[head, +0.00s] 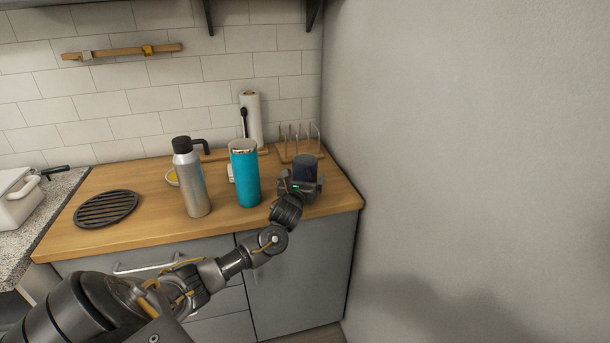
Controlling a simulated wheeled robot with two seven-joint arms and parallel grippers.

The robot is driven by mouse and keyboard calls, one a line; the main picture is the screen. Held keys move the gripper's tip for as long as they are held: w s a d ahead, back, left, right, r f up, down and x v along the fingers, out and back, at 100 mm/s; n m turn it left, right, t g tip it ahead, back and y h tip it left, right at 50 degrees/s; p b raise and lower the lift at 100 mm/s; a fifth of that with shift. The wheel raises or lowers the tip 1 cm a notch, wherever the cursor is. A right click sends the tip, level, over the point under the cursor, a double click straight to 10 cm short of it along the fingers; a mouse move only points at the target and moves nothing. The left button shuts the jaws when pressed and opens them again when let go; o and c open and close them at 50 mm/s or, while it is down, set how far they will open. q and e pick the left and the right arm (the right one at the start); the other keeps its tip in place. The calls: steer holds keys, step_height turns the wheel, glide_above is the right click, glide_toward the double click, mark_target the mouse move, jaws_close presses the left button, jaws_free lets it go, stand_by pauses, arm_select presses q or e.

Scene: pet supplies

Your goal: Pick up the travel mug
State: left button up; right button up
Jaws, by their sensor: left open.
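A small dark navy cylinder (306,167), which looks like the travel mug, stands at the right end of the wooden counter. My left gripper (300,184) is open right in front of it, with its jaws around or just before the lower part. Whether the fingers touch it cannot be told; its base is hidden by the gripper. A tall teal tumbler (245,178) with a steel-coloured top stands upright just left of the gripper, apart from it. My right gripper is not in view.
A silver bottle (191,182) with a black handled lid stands left of the tumbler. A paper towel roll (252,118) and a pronged wooden rack (301,144) stand behind. A black round trivet (106,208) lies left. A wall (450,150) rises close on the right.

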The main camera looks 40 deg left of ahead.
arm_select(q)
steer(key=c, duration=1.3)
